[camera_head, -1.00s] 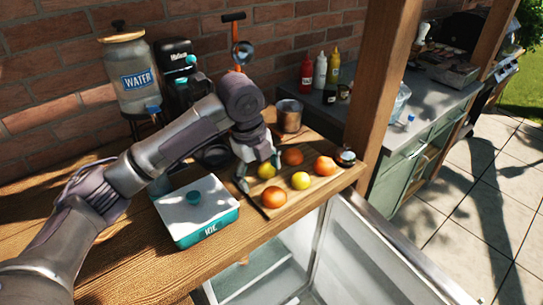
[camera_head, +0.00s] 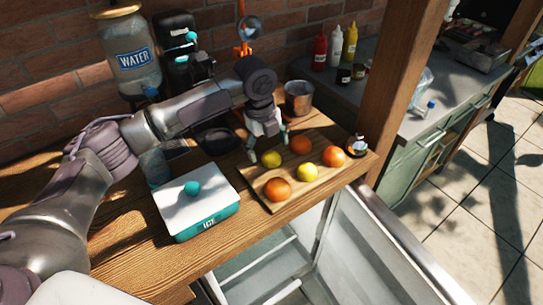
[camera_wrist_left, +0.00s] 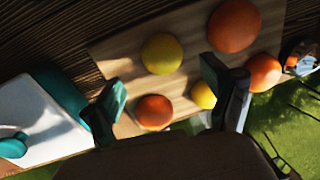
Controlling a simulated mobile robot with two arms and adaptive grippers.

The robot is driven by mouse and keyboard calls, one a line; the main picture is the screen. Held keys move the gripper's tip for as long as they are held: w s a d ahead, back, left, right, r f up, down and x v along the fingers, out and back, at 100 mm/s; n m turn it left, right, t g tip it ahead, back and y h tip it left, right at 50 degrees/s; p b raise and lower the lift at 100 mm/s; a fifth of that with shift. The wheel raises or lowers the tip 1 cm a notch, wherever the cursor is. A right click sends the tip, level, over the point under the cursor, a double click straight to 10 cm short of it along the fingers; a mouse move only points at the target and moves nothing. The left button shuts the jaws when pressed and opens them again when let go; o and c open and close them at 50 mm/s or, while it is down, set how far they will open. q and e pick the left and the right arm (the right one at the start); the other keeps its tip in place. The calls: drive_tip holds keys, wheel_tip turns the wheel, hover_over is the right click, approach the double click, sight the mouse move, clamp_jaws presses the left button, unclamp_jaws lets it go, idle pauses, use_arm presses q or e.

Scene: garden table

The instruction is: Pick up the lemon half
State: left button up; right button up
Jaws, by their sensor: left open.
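Two yellow lemon pieces lie on a wooden board (camera_head: 262,192): one at the left (camera_head: 271,159) and one nearer the front right (camera_head: 307,172). I cannot tell which is a half, as no cut face shows clearly. In the left wrist view they are the larger yellow one (camera_wrist_left: 162,53) and a smaller one (camera_wrist_left: 204,95) partly behind a finger. My left gripper (camera_head: 267,144) is open and empty above the back left of the board, close to the left lemon piece. Its spread fingers also show in the wrist view (camera_wrist_left: 166,100). My right gripper is not in view.
Several orange fruits share the board, one at the front (camera_head: 278,189) and one at the right (camera_head: 333,157). A white and teal ice box (camera_head: 190,212) stands left of the board. A metal cup (camera_head: 298,98) stands behind. A shaker-like item (camera_head: 358,146) stands at the right corner.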

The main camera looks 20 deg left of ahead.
sight(270, 154)
use_arm(q)
drive_tip(key=shift+w+d+f+p, duration=0.1)
drive_tip(key=shift+w+f+p, duration=0.1)
drive_tip(key=shift+f, duration=0.45)
drive_tip(key=shift+w+d+f+p, duration=0.1)
drive_tip(key=shift+f+p, duration=0.05)
drive_tip(key=shift+f, duration=0.45)
drive_tip(key=shift+w+f, duration=0.15)
drive_tip(key=shift+f, duration=0.5)
drive_tip(key=c, duration=1.3)
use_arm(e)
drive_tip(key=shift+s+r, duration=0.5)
